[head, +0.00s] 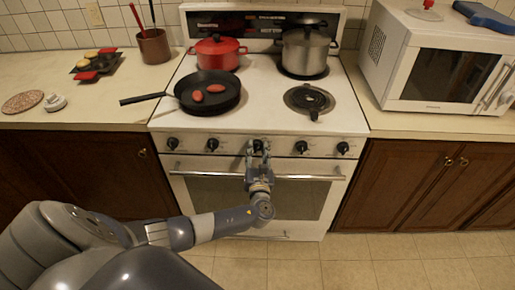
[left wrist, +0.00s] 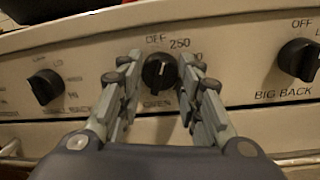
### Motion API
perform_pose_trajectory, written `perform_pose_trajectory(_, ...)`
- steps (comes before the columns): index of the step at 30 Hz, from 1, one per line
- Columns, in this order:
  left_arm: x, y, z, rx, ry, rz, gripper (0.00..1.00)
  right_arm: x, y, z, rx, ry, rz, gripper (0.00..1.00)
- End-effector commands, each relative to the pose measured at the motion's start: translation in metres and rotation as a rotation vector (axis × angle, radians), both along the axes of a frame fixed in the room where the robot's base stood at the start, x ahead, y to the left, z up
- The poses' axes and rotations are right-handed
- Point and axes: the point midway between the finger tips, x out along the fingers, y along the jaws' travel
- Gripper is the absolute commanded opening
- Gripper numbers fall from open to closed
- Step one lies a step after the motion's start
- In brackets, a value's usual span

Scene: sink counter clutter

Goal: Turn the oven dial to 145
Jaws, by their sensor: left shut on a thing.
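The oven dial (left wrist: 160,71) is a round black knob on the stove's white front panel, with "OFF" and "250" printed above it and "OVEN" below. It is the middle knob of the row. My left gripper (head: 258,149) reaches up to it from below in the head view. In the left wrist view, its two fingers (left wrist: 159,85) stand on either side of the dial and are shut on it. A pale mark on the dial points roughly upward; its exact reading is too small to tell. My right gripper is not in view.
Other black knobs (left wrist: 299,59) (left wrist: 46,87) flank the dial. The oven door handle (head: 310,177) runs just below the panel. On the stove top (head: 262,95) stand a pan (head: 220,101), a red pot (head: 217,53) and a steel pot (head: 305,52).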

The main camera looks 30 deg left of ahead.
Motion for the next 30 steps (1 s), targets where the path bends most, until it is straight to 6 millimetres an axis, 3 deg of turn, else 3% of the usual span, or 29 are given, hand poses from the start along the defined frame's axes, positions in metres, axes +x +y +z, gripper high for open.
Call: perform_pose_trajectory(30, 0.001, 0.000, 0.002, 0.828, 0.504, -0.001, 0.09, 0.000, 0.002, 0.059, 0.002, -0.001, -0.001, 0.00)
